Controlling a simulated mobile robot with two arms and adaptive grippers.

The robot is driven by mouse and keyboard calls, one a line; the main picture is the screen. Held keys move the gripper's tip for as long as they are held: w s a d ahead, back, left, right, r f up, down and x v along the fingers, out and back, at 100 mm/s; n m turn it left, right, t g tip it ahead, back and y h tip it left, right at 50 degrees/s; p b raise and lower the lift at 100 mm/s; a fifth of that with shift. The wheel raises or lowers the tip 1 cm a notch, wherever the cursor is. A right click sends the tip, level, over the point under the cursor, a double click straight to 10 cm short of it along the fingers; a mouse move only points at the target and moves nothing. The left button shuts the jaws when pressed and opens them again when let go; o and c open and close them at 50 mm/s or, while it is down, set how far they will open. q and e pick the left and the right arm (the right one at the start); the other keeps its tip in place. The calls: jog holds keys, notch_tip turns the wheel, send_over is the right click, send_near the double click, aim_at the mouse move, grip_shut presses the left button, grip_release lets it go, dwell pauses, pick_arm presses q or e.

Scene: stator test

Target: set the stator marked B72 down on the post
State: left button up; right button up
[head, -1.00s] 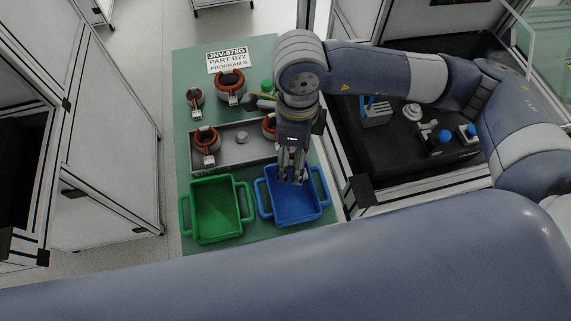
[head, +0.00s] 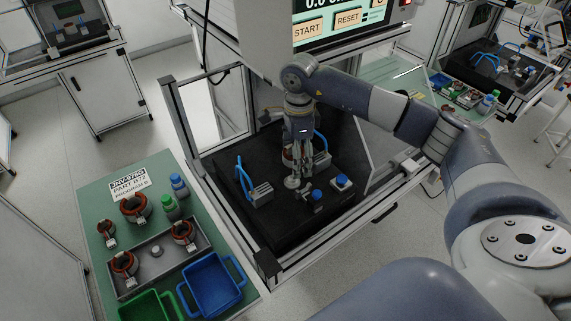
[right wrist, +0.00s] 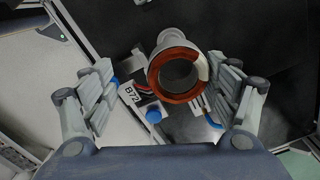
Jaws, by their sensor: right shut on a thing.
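The stator marked B72 (right wrist: 157,86) is a copper-red ring in the right wrist view, with its white B72 tag beside it. My right gripper (head: 299,170) is shut on it above the black test bed; the fingers largely hide the stator (head: 287,155) in the head view. The post (head: 292,182) is a pale round piece on the bed, just below the fingertips. In the right wrist view a grey round part shows behind the ring, and I cannot tell whether the ring touches the post. My left gripper is not in view.
Clamps with blue handles (head: 262,193) stand on the black bed (head: 285,226), with blue-topped pieces (head: 341,181) to the right. The frame posts and the screen housing border the bed. The green table (head: 92,205) at left holds other stators, bottles and blue and green bins.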

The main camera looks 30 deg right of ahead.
jog(key=shift+w+a+f+b, duration=0.1)
jog(key=shift+f+b, duration=0.55)
jog(key=shift+f, duration=0.55)
jog(key=shift+w+f+b, duration=0.1)
jog(key=shift+f+b, duration=0.55)
jog(key=shift+f, duration=0.55)
jog(key=shift+f, duration=0.15)
jog(key=shift+s+f+b, duration=0.1)
jog(key=shift+f+b, duration=0.85)
jog(key=shift+f, duration=0.05)
jog(key=shift+f, duration=0.2)
